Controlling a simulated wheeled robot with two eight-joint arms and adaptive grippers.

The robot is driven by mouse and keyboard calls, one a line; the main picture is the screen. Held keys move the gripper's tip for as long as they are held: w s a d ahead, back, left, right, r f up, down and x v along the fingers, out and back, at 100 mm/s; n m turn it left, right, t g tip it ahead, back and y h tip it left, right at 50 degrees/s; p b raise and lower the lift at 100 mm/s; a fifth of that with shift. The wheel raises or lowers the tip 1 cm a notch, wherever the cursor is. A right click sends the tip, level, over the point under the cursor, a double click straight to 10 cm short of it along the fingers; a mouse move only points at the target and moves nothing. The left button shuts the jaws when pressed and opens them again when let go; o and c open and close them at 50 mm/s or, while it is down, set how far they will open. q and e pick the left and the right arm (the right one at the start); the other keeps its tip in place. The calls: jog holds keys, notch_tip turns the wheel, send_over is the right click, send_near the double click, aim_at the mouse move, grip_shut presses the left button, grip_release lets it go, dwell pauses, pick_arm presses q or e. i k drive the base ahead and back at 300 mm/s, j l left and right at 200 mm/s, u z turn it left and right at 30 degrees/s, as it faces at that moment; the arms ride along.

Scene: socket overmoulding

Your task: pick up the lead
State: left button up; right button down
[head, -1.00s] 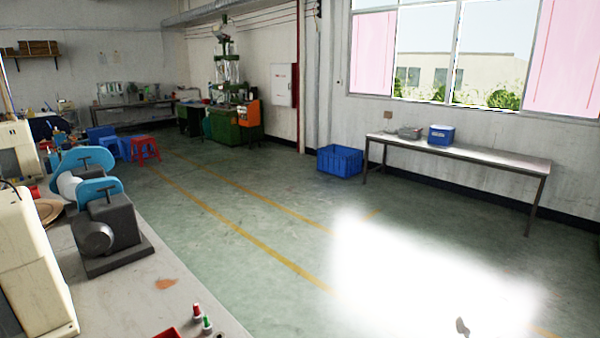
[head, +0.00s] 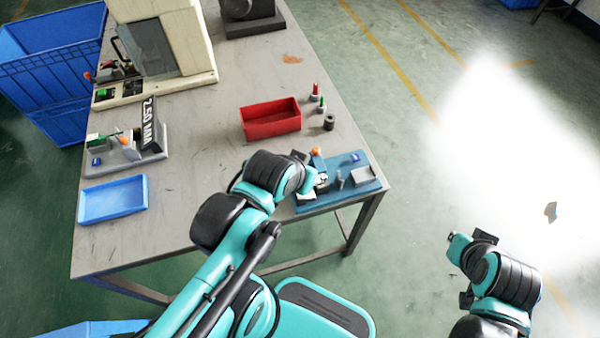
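I cannot make out a lead in the head view. My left gripper (head: 312,170) is over the front right corner of the table, at a blue fixture (head: 362,184) with small grey blocks and an orange knob. The arm hides part of the fixture, and whether the fingers touch it is unclear. My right gripper (head: 459,270) is over the floor, right of the table and apart from it. Nothing is seen in it. The finger gap of neither gripper shows clearly.
The table (head: 215,135) carries a red bin (head: 271,119), a blue tray (head: 112,199), a grey fixture marked 2.50 MM (head: 150,130), a cream machine (head: 190,40) and small red and green-topped pieces (head: 315,92). Blue crates (head: 50,60) stand at left.

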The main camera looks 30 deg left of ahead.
aim_at(95, 139)
jog(key=u, duration=0.85)
jog(key=l+u, duration=0.1)
jog(key=u, duration=0.7)
jog(key=k+u, duration=0.1)
jog(key=u, duration=0.75)
jog(key=i+j+z, duration=0.2)
jog(key=j+z, duration=0.15)
jog(key=i+j+z, duration=0.1)
jog(key=j+z, duration=0.3)
jog(key=i+j+z, duration=0.1)
jog(key=j+z, duration=0.25)
jog(key=j, duration=0.15)
jog(key=j+z, duration=0.4)
